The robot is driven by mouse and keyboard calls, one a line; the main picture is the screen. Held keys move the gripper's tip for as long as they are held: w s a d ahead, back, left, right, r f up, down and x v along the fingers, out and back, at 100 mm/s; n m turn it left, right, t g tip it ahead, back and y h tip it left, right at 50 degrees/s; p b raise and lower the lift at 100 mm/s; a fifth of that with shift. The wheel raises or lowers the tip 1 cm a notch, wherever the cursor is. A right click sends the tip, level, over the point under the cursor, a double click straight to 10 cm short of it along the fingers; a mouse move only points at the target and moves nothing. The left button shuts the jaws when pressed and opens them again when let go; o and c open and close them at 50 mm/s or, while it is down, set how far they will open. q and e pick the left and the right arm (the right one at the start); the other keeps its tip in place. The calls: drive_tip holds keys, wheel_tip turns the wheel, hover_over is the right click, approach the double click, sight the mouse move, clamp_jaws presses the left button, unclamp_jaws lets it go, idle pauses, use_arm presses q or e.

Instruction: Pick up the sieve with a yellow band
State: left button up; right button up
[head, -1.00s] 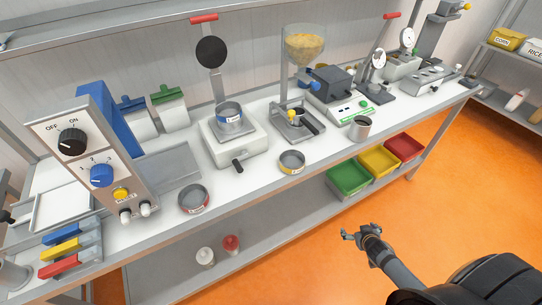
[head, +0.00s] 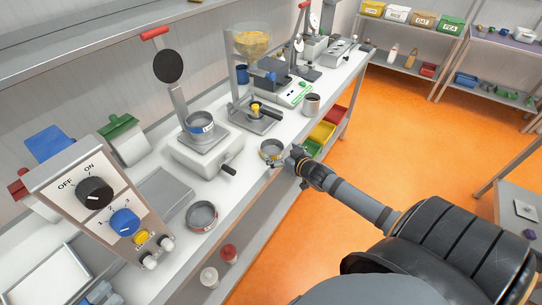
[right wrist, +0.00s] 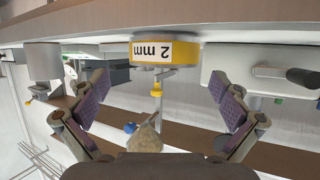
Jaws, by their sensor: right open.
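The sieve with a yellow band (head: 271,148) is a short round metal ring standing on the front edge of the white bench in the head view. In the right wrist view, which is upside down, its yellow band and "2 mm" label show at the top (right wrist: 205,53). My right gripper (head: 291,158) is just in front of it, to its right in the head view. In the wrist view the two fingers of my right gripper (right wrist: 159,82) are spread wide, with the sieve ahead between them and not gripped. My left gripper is not in view.
Another sieve (head: 202,216) stands nearer on the bench, and a blue-banded sieve (head: 199,122) sits on a white device (head: 205,158) whose handle sticks out. A metal cup (head: 312,104) stands farther right. A funnel stand (head: 251,80) is behind.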

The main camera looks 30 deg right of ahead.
sight(267, 145)
drive_tip(key=shift+w+a+f, duration=0.1)
drive_tip(key=shift+w+f, duration=0.05)
drive_tip(key=shift+w, duration=0.2)
drive_tip(key=shift+w+f, duration=0.1)
drive_tip(key=x, duration=0.5)
drive_tip(key=shift+a+b, duration=0.25)
drive_tip(key=shift+b, duration=0.1)
drive_tip(key=shift+d, duration=0.1)
drive_tip(key=shift+c, duration=1.1)
drive_tip(key=c, duration=1)
